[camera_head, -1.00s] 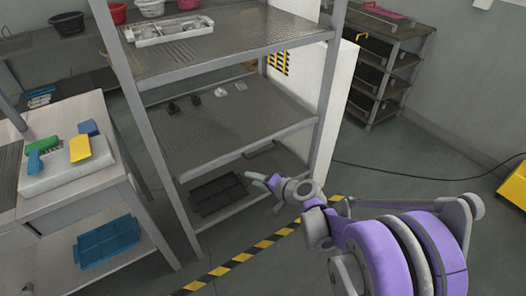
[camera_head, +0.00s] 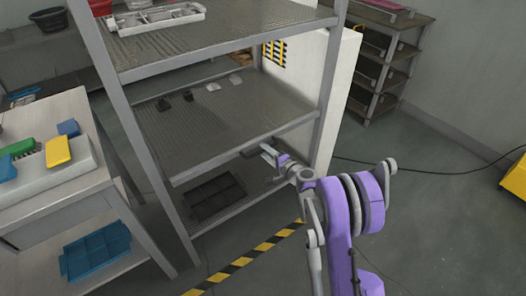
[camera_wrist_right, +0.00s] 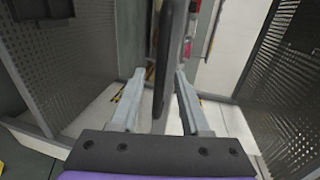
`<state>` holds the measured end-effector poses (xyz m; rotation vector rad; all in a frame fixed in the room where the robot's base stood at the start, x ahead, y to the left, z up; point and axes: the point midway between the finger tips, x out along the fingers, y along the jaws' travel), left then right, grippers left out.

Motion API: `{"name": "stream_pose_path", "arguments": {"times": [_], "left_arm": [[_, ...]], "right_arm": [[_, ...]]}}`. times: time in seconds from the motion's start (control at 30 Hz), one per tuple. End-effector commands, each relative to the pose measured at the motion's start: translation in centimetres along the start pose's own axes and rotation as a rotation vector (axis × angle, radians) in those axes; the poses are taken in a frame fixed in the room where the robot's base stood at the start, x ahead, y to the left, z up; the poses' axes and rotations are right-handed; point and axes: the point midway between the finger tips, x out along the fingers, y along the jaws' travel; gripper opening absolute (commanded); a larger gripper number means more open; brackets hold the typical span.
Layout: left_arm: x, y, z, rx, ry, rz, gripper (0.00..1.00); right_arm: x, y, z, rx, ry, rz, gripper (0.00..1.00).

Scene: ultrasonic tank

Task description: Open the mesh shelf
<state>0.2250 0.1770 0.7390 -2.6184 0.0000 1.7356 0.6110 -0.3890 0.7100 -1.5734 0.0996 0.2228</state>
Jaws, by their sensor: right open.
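The mesh shelf (camera_head: 235,125) is a grey perforated board at middle height in a tall metal rack in the head view, with small dark and light pieces on it. A short dark bar handle (camera_head: 252,154) shows just below its front edge. My right gripper (camera_head: 268,152) is at this handle, beside the rack front. In the right wrist view the dark handle bar (camera_wrist_right: 163,65) runs between the two open fingers (camera_wrist_right: 158,98). It does not look clamped. Part of the handle is hidden behind the gripper in the head view. My left gripper is not in view.
A black compartment tray (camera_head: 215,196) lies on the rack's bottom level. A white tray (camera_head: 155,18) stands on the upper level. At left is a bench (camera_head: 60,195) with a blue tray (camera_head: 95,250) below. Floor in front is clear, with yellow-black tape (camera_head: 245,258).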

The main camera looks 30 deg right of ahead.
Motion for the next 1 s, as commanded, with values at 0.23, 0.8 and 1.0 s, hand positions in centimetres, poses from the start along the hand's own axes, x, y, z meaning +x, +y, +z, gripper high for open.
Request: {"name": "stream_pose_path", "arguments": {"times": [0.23,0.8,1.0], "left_arm": [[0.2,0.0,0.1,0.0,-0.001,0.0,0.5],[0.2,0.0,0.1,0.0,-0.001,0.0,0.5],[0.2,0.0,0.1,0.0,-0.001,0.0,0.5]], "right_arm": [[2.0,0.0,0.0,0.0,-0.001,0.0,0.46],[2.1,0.0,0.0,0.0,0.0,0.0,0.0],[2.1,0.0,0.0,0.0,0.0,0.0,0.0]]}}
